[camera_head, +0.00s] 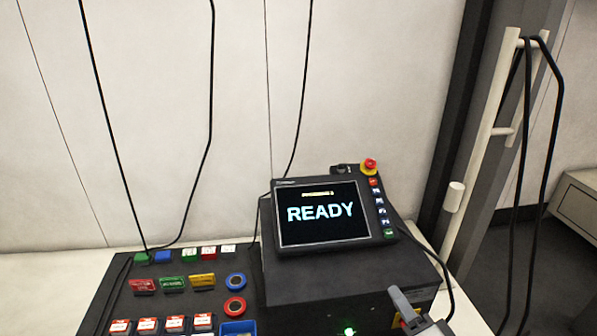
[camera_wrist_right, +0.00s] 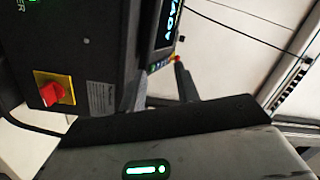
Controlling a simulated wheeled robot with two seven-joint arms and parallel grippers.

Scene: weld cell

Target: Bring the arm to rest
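My right gripper (camera_head: 402,302) comes in at the bottom right of the head view, close to the front of the black control box (camera_head: 330,285). In the right wrist view its two fingers (camera_wrist_right: 162,80) stand apart with nothing between them, so it is open and empty. The control box's dark side shows at the left of that view, with a red rotary switch on a yellow plate (camera_wrist_right: 54,90). My left arm and gripper are not in view.
A screen reading READY (camera_head: 320,213) sits on the box, with a red emergency stop (camera_head: 369,165) at its corner. A black button panel (camera_head: 185,270) lies to the left. Cables hang from a grey post (camera_head: 480,150) at right. The pale surface at far left is clear.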

